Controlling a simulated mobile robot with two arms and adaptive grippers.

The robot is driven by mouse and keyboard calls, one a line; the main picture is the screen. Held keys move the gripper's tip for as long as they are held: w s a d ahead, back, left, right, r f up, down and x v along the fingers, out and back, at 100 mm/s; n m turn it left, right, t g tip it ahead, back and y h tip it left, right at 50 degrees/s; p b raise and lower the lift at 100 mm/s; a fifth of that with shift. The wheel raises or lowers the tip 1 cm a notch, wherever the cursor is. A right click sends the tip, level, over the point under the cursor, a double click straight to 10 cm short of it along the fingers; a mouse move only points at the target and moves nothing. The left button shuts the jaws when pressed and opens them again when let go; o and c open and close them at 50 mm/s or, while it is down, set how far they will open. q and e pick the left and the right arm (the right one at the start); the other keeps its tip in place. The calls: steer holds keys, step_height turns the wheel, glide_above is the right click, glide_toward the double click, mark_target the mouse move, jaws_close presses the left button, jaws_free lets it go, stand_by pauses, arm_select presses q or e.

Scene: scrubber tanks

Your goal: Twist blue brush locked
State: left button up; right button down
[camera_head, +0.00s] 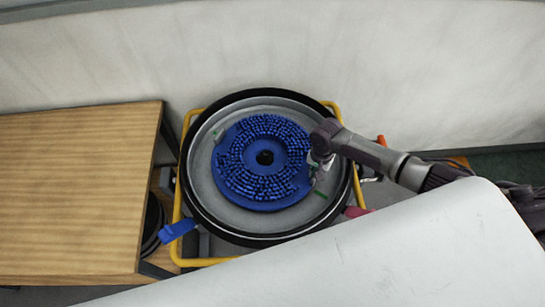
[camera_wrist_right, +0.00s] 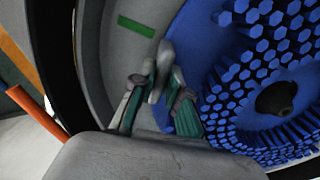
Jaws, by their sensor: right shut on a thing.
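The blue brush (camera_head: 262,157) is a round disc with bristles facing up and a dark hub in its middle. It lies inside the grey round housing (camera_head: 205,190) with a black rim. In the right wrist view the brush (camera_wrist_right: 262,70) fills the right side. My right gripper (camera_head: 318,165) is at the right edge of the brush, shut on that edge. In the right wrist view the gripper's fingers (camera_wrist_right: 162,75) meet at the brush rim; the exact contact is partly hidden. Green marks (camera_wrist_right: 136,27) show on the housing wall. My left gripper is not in view.
A yellow frame (camera_head: 178,215) surrounds the housing. A blue lever (camera_head: 178,230) sticks out at lower left, and an orange handle (camera_head: 381,141) at right. A wooden table (camera_head: 75,190) stands at left. A pale wall (camera_head: 420,70) is behind.

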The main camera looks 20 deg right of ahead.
steer(key=shift+s+a+m, duration=0.5)
steer(key=c, duration=1.1)
jaws_free()
steer(key=shift+s+f, duration=0.2)
steer(key=shift+s, duration=0.05)
steer(key=r, duration=1.2)
steer(key=shift+w+a+r, duration=0.1)
steer(key=shift+w+r, duration=0.1)
steer(key=shift+w, duration=0.05)
